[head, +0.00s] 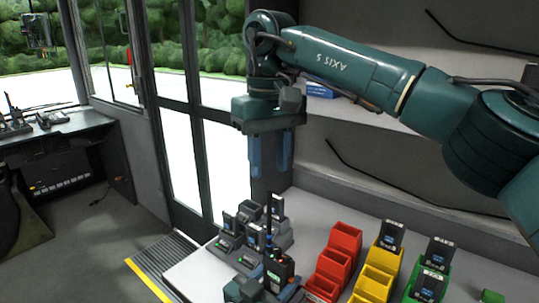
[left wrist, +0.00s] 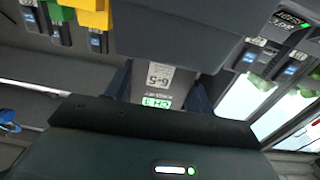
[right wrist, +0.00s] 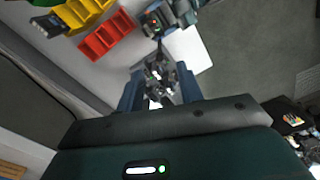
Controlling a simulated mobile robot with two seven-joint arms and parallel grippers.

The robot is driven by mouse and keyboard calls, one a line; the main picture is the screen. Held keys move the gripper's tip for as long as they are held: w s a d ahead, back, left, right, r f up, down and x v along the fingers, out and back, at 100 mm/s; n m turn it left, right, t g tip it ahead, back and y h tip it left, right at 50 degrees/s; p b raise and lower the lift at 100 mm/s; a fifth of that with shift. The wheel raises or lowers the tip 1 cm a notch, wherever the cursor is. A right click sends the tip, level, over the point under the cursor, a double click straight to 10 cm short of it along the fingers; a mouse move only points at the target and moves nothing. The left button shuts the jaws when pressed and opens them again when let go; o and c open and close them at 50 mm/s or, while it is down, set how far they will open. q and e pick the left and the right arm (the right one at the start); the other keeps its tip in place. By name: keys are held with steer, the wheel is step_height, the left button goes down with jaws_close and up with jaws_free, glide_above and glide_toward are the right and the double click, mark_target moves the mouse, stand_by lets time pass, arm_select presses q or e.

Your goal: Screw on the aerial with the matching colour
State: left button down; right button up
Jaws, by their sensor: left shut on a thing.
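My left gripper (head: 262,290) is low at the front of the counter, shut on a dark handheld radio (head: 278,272) that stands upright. The left wrist view shows the radio's body (left wrist: 155,82) between the fingers, with a white label and a small green screen. A small orange-red spot shows on the radio's top. A thin dark aerial (head: 269,218) with a blue part rises just behind or at the radio; I cannot tell whether it is attached. My right gripper (head: 270,155) points down above the counter, open and empty, its fingers (right wrist: 158,90) apart.
Several radios in chargers (head: 229,224) stand behind the held radio. Red bins (head: 335,258), yellow bins (head: 373,283) and a green bin (head: 442,282) line the counter to the right, some holding radios. Bare counter (head: 200,270) lies left; a yellow-edged step (head: 148,280) is beyond it.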

step_height(320, 180, down, 12)
steer(key=shift+r, duration=0.15)
stand_by(0.3)
steer(key=shift+c, duration=0.5)
jaws_close()
steer(key=shift+m, duration=0.3)
